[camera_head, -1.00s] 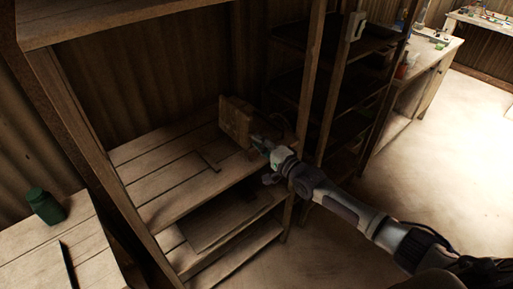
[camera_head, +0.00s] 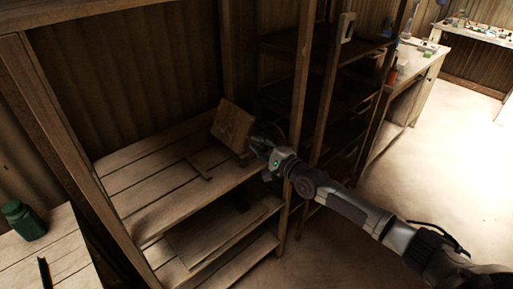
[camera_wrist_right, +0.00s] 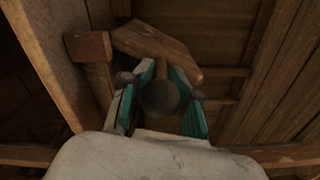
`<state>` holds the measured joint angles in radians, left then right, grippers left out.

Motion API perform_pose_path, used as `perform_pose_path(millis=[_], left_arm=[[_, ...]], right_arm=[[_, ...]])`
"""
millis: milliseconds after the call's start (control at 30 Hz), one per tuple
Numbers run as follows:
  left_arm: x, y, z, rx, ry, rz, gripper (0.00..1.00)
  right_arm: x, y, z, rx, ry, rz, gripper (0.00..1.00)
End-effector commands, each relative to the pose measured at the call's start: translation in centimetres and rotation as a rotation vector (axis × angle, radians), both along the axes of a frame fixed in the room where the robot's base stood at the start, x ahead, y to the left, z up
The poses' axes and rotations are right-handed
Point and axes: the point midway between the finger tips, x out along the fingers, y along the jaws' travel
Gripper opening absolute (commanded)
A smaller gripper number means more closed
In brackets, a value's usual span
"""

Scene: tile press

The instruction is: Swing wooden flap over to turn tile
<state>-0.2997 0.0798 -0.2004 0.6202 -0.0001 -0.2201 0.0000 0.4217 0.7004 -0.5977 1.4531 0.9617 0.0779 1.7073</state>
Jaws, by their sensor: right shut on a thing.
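The wooden flap (camera_head: 231,127) stands tilted above the right end of a plank shelf (camera_head: 150,175). My right gripper (camera_head: 272,160) is at its right side. In the right wrist view, the teal-padded fingers (camera_wrist_right: 160,90) are shut around a wooden handle with a dark round end (camera_wrist_right: 160,99). The flap's brown board (camera_wrist_right: 155,45) shows just beyond the fingertips there. I cannot make out a tile in either view; the flap may hide it. My left gripper is not in view.
Wooden posts (camera_head: 303,85) stand close to my right arm. A lower shelf (camera_head: 215,235) lies beneath. A green jar (camera_head: 24,220) stands on a side table at left. A dark rack is behind, and open floor (camera_head: 440,165) lies to the right.

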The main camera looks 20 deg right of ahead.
Motion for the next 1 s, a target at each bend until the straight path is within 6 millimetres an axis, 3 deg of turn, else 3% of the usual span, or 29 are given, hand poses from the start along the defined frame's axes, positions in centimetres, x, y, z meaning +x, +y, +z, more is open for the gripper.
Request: perform_pose_path(millis=[33, 533, 567, 633, 1000], left_arm=[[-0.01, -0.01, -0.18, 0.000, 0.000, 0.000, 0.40], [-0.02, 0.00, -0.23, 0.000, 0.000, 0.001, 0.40], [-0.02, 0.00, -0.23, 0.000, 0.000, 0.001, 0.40], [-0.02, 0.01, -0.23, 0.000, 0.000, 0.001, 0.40], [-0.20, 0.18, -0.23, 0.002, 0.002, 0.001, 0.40]], right_arm=[[-0.13, -0.21, -0.73, -0.004, 0.013, -0.002, 0.00], [-0.14, -0.22, -0.76, 0.006, 0.019, 0.000, 0.00], [-0.15, -0.21, -0.76, 0.006, 0.019, 0.000, 0.31], [-0.14, -0.21, -0.72, 0.006, 0.018, -0.001, 0.42], [-0.21, -0.15, -0.30, 0.010, 0.009, 0.000, 0.44]])
